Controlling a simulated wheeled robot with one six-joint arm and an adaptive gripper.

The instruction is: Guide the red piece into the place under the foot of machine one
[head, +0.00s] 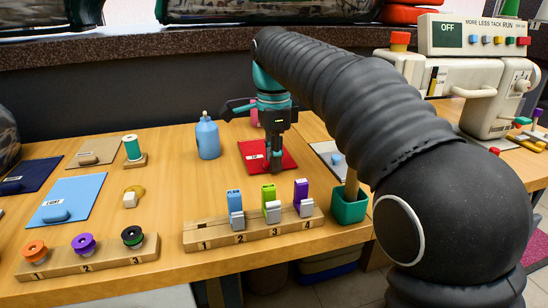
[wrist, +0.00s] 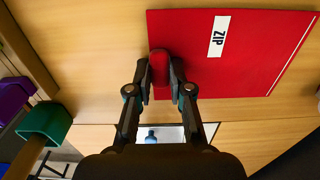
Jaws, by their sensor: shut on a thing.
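The red piece (head: 250,152) is a flat red panel lying on the wooden table, with a white label that reads ZIP in the wrist view (wrist: 255,55). My gripper (head: 274,168) is over its right part, pointing down. In the wrist view my gripper (wrist: 160,75) is shut on the red grip at the panel's edge. A white sewing machine (head: 455,80) stands at the right, with a control box (head: 475,38) whose screen reads OFF. My arm hides part of it and the table before it. I cannot tell whether it is machine one, and its foot is not clear.
A numbered wooden rack (head: 215,238) with several coloured clips stands in front of my gripper. A green cup (head: 348,208) is at its right end. A blue bottle (head: 207,138) stands left of the red piece. Blue panels and spools lie further left.

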